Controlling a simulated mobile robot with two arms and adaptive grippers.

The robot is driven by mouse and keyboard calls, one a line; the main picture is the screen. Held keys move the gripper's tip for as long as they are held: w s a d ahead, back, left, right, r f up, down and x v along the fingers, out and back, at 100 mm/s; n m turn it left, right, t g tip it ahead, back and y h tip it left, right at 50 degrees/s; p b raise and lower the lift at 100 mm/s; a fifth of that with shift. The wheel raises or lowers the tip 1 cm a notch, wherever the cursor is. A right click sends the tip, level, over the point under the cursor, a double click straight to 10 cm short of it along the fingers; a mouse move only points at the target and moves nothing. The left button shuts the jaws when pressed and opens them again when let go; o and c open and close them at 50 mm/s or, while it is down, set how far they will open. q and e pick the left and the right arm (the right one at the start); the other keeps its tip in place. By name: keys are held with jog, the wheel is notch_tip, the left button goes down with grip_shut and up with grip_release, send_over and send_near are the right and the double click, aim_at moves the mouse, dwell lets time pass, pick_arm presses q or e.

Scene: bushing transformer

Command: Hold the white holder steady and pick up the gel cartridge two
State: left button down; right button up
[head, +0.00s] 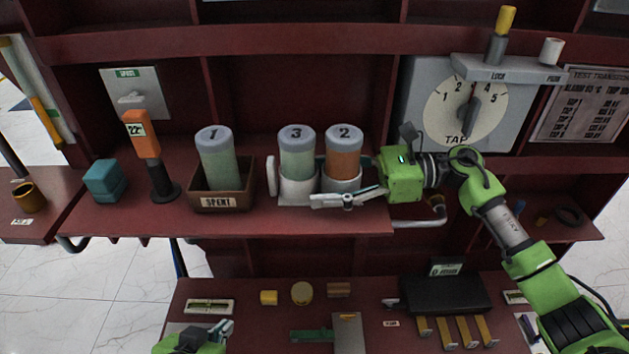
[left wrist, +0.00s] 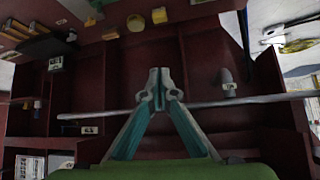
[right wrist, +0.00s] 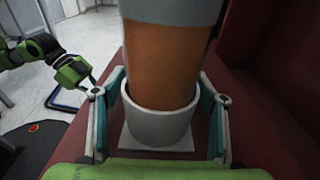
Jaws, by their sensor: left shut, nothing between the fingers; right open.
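The white holder (head: 298,189) stands on the red shelf and has two cups and an upright white tab on its left. Gel cartridge two (head: 344,160), orange with a grey cap marked 2, stands upright in its right cup. Cartridge 3 (head: 297,160), pale green, stands in the left cup. My right gripper (head: 330,182) is open, with its fingers on either side of the right cup; the right wrist view shows the cup (right wrist: 158,128) and orange cartridge (right wrist: 160,70) between them. Whether they touch is unclear. My left gripper (head: 222,330) is shut and empty, low at the front.
A brown SPENT box (head: 222,203) holds cartridge 1 (head: 219,158). An orange-headed tool (head: 144,140) and a teal block (head: 105,180) stand further left. A grey handle (head: 425,222) juts below the shelf edge. The lower shelf carries several small parts and a black box (head: 445,292).

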jog(key=shift+a, duration=0.15)
jog(key=c, duration=0.9)
jog(key=shift+o, duration=0.2)
